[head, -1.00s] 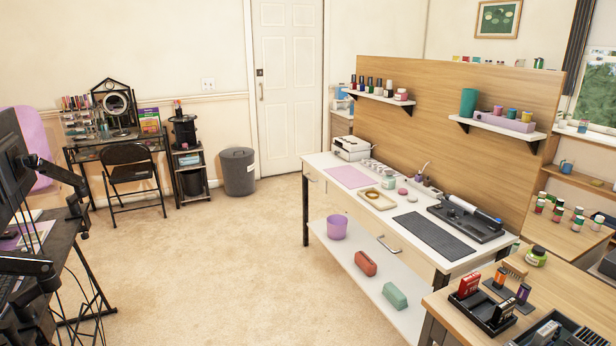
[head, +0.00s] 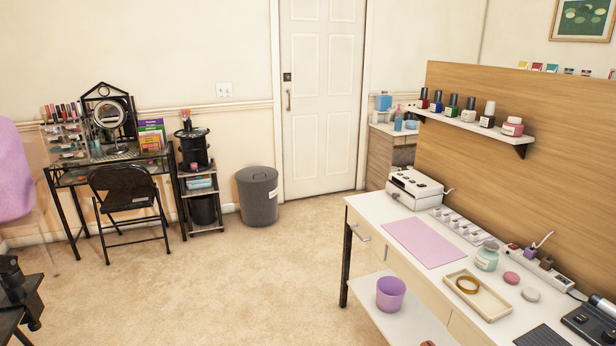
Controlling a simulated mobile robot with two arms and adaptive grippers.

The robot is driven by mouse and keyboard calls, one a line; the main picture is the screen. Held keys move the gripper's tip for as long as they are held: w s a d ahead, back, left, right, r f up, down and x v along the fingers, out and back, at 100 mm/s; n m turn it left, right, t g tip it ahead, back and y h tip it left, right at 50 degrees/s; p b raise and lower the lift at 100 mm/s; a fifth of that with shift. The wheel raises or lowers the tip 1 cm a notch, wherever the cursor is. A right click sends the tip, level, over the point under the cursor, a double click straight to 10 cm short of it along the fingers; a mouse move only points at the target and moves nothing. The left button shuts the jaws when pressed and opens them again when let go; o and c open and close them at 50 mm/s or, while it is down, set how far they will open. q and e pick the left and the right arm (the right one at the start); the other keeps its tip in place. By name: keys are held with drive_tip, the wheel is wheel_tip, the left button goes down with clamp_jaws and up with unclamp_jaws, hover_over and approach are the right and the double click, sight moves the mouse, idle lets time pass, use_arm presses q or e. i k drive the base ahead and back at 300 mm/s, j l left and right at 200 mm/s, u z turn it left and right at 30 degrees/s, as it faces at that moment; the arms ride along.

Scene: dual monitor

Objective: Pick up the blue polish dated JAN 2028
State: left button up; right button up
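A row of nail polish bottles stands on the upper wall shelf (head: 470,127) at the right. The bottles stand upright and apart. Their labels are too small for any date to be read, so I cannot tell which one says JAN 2028. Neither of my grippers is in view.
A white worktable with a pink mat (head: 420,241), a white device (head: 414,187) and a tray (head: 478,296) stands below the shelf. A purple bin (head: 390,294) sits on its lower shelf. A folding chair (head: 128,195) and grey trash can (head: 258,196) stand left. Middle carpet (head: 220,290) is clear.

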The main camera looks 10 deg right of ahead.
sight(436, 108)
drive_tip(key=i+l+z, duration=0.1)
drive_tip(key=i, duration=1.95)
drive_tip(key=i+z, duration=0.15)
drive_tip(key=i, duration=0.25)
drive_tip(key=i+j+z, duration=0.2)
drive_tip(key=i, duration=0.25)
drive_tip(key=i+l+z, duration=0.1)
drive_tip(key=z, duration=0.3)
drive_tip(key=i+z, duration=0.25)
drive_tip(key=z, duration=0.15)
drive_tip(key=i+z, duration=0.2)
drive_tip(key=z, duration=0.2)
drive_tip(key=i+z, duration=0.2)
drive_tip(key=z, duration=0.2)
drive_tip(key=k+j, duration=0.05)
